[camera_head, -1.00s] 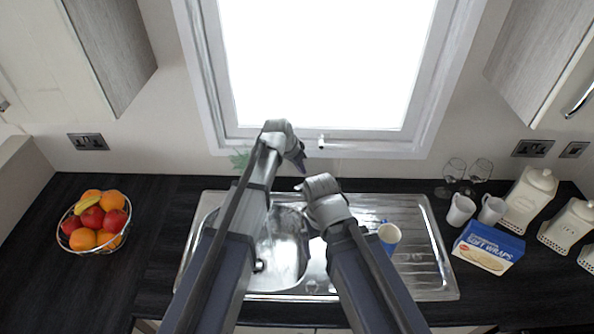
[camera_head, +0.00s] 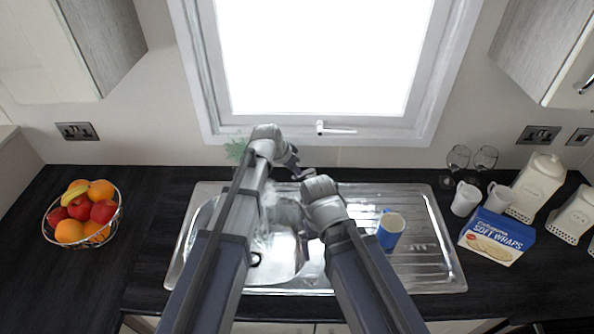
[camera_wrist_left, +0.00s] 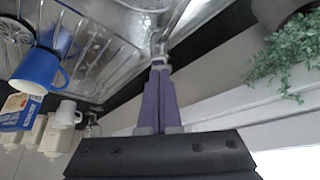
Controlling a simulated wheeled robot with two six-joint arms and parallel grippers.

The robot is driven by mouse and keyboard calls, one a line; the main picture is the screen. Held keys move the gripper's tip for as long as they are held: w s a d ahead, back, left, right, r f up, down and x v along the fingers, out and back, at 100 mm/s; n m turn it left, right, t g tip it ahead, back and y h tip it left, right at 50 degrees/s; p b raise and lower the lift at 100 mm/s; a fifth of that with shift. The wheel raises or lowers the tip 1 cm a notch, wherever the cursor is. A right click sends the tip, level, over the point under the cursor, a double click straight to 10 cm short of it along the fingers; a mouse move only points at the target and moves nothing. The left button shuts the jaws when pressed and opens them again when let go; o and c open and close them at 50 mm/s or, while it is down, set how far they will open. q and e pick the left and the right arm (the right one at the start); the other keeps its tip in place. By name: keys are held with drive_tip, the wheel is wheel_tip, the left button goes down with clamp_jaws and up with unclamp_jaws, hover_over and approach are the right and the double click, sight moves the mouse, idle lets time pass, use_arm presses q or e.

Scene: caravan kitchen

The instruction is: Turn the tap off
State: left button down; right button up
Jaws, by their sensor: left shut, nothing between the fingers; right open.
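The chrome tap (camera_wrist_left: 160,42) shows in the left wrist view at the back edge of the sink. My left gripper (camera_wrist_left: 158,70) is shut and empty, its purple fingertips at or very close to the tap's base; I cannot tell whether they touch. In the head view my left gripper (camera_head: 294,164) is behind the sink, below the window, and the tap is mostly hidden by my arms. A whitish streak in the sink bowl (camera_head: 283,235) may be running water. My right gripper (camera_head: 308,180) is open, lower and to the right, its fingers largely hidden by its wrist.
A blue mug (camera_head: 390,232) stands on the drainer. White mugs (camera_head: 466,198), glasses (camera_head: 458,157), a wraps box (camera_head: 497,237) and canisters (camera_head: 538,185) stand right. A fruit bowl (camera_head: 82,214) stands left. A plant (camera_wrist_left: 285,58) is near my left gripper.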

use_arm(q)
drive_tip(key=f+b, duration=0.1)
drive_tip(key=s+a+f+t+h+b, duration=0.1)
drive_tip(key=shift+s+f+b, duration=0.15)
drive_tip(key=shift+b, duration=0.2)
use_arm(e)
wheel_tip(320, 180, down, 4)
drive_tip(key=shift+r, duration=0.2)
use_arm(q)
drive_tip(key=shift+r+p, duration=0.9)
drive_tip(key=shift+p, duration=0.05)
drive_tip(key=p+v, duration=1)
drive_tip(key=v, duration=0.1)
drive_tip(key=shift+r, duration=0.5)
use_arm(e)
wheel_tip(320, 180, up, 12)
drive_tip(key=shift+a+f, duration=0.25)
drive_tip(key=shift+a, duration=0.15)
use_arm(q)
drive_tip(key=shift+d, duration=0.1)
